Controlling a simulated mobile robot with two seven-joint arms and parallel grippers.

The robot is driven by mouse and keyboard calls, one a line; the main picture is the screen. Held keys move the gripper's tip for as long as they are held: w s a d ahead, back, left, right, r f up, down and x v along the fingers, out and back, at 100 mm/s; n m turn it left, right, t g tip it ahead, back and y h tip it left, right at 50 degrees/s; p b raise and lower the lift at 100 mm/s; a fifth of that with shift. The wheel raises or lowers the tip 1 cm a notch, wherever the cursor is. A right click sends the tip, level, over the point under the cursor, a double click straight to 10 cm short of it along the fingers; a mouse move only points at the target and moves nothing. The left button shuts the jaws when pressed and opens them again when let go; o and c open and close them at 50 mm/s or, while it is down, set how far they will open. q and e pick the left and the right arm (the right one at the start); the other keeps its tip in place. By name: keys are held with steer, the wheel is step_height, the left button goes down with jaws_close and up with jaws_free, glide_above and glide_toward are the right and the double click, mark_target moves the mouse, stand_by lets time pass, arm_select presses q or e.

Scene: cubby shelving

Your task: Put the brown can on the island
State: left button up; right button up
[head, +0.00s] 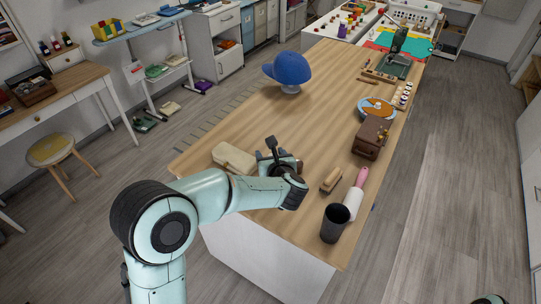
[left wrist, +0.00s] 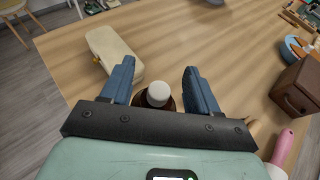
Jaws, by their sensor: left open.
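A brown container with a white round top (left wrist: 158,95) stands between the fingers of my left gripper (left wrist: 159,70) in the left wrist view, close to the palm. It looks like the brown can, but most of its body is hidden by my gripper. The fingers are open on both sides of it, and I cannot tell whether they touch it. In the head view my left gripper (head: 277,157) is low over the near part of the wooden-topped island (head: 265,118), and the can is hidden there. My right gripper is not in view.
A cream case (head: 234,158) lies just left of my gripper. To the right are a brush (head: 331,180), a pink-handled roller (head: 357,190), a dark cup (head: 335,223) near the edge and a brown box (head: 370,137). A blue cap (head: 288,68) stands farther back. The middle is clear.

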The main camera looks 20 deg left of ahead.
arm_select(q)
steer(key=b+v, duration=0.2)
steer(key=v, duration=1)
steer(key=shift+r+b, duration=0.2)
steer(key=shift+b, duration=0.2)
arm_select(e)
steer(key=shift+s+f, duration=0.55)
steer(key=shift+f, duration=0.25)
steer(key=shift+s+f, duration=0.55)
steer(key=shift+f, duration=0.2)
